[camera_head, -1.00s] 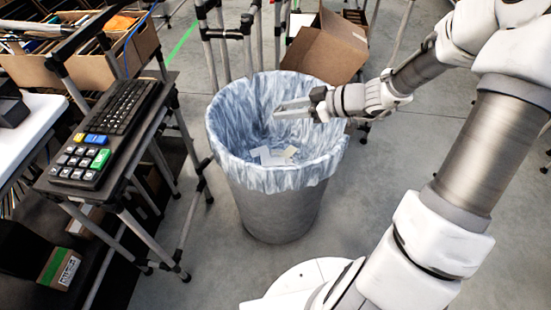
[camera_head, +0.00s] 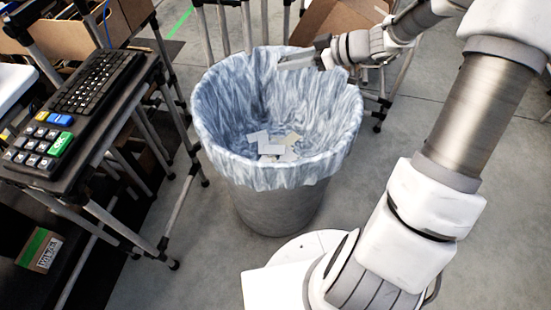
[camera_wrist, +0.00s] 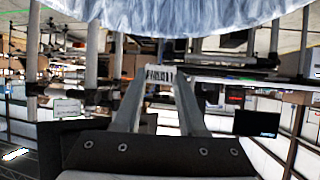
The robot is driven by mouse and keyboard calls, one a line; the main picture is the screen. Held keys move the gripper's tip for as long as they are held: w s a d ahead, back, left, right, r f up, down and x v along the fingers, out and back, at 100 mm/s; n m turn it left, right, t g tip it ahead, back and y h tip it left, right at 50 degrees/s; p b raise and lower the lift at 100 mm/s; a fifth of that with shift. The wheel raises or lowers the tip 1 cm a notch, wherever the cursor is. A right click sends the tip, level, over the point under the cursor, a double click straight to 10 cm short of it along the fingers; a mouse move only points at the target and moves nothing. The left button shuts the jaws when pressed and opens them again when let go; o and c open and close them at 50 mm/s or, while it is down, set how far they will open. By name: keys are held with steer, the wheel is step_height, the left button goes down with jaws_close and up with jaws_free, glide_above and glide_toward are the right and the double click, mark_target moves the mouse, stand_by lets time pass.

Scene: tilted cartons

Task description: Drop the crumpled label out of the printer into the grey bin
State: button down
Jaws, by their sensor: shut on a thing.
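The grey bin (camera_head: 278,207) stands on the floor in the middle of the head view, with a bluish-white liner (camera_head: 225,110) folded over its rim. The liner also shows at the top of the wrist view (camera_wrist: 180,15). My gripper (camera_head: 297,60) appears over the bin's far side in the head view. In the wrist view its fingers (camera_wrist: 158,75) are shut on a small white label (camera_wrist: 159,76) with black barcode print, held at their tips. The label is not clear in the head view. Several pale paper pieces (camera_head: 270,146) lie in the bin.
A cart with a black keyboard (camera_head: 95,82) and a keypad (camera_head: 38,143) stands at the left. Metal cart legs and an open cardboard box (camera_head: 335,20) are behind the bin. Bare floor (camera_head: 470,250) lies at the right.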

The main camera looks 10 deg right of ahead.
steer(key=shift+w+d+f+b, duration=0.2)
steer(key=shift+w+f+b, duration=0.75)
steer(key=shift+f, duration=0.1)
steer(key=shift+f+b, duration=0.65)
steer(key=shift+f, duration=2.2)
steer(key=shift+c, duration=2)
jaws_free()
steer(key=shift+d+r, duration=0.1)
steer(key=p+v, duration=0.3)
steer(key=v, duration=1.4)
steer(key=shift+d, duration=0.15)
steer(key=shift+w+r, duration=0.15)
